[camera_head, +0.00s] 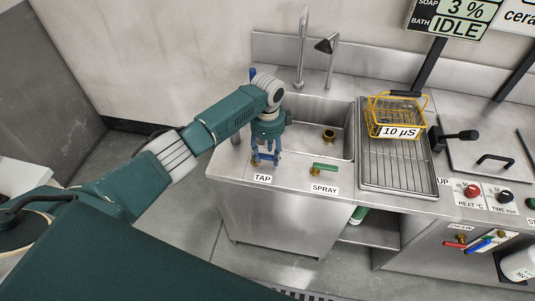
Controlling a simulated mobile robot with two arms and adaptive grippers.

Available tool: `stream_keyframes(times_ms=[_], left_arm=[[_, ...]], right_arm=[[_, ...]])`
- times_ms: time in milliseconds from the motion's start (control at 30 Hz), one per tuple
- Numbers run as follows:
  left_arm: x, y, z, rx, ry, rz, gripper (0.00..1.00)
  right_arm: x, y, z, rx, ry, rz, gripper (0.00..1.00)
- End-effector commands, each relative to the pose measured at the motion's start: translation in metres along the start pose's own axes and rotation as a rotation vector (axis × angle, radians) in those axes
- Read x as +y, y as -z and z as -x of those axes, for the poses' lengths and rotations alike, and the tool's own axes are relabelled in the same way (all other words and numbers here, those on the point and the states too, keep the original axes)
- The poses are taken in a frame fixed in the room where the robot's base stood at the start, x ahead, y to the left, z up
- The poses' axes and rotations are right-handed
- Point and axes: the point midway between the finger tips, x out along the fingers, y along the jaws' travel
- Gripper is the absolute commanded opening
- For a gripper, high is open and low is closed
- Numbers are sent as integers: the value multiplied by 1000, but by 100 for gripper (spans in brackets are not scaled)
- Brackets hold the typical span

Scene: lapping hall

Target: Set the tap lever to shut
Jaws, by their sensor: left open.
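The TAP label (263,178) is on the front ledge of the steel sink unit. My left gripper (264,160) points down just above this label, with its two blue fingers apart. The tap lever at this spot is mostly hidden by the fingers, so I cannot tell its position or whether they touch it. The tall curved tap spout (301,50) rises behind the sink basin (318,112); no water is visible at this size. My right gripper is not in view.
A green spray lever (325,166) sits right of the gripper, above the SPRAY label (325,189). A yellow wire basket (392,103) stands on the ribbed drainboard (398,174). A smaller black-headed spout (327,46) stands beside the tap spout. Open floor (185,225) lies left of the unit.

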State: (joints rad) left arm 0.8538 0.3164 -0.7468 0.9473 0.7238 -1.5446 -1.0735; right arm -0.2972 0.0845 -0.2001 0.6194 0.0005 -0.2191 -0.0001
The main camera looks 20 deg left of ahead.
Motion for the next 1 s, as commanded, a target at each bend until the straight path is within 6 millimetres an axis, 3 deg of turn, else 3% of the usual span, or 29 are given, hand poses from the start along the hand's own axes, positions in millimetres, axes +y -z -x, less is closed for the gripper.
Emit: stream_keyframes(times_ms=[500,700,1000], left_arm=[[-1,0,99,2,5,-1,46],[0,-1,113,0,2,0,46],[0,-1,114,0,2,0,46]], right_arm=[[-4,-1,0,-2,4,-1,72],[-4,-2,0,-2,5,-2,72],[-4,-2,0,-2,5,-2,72]])
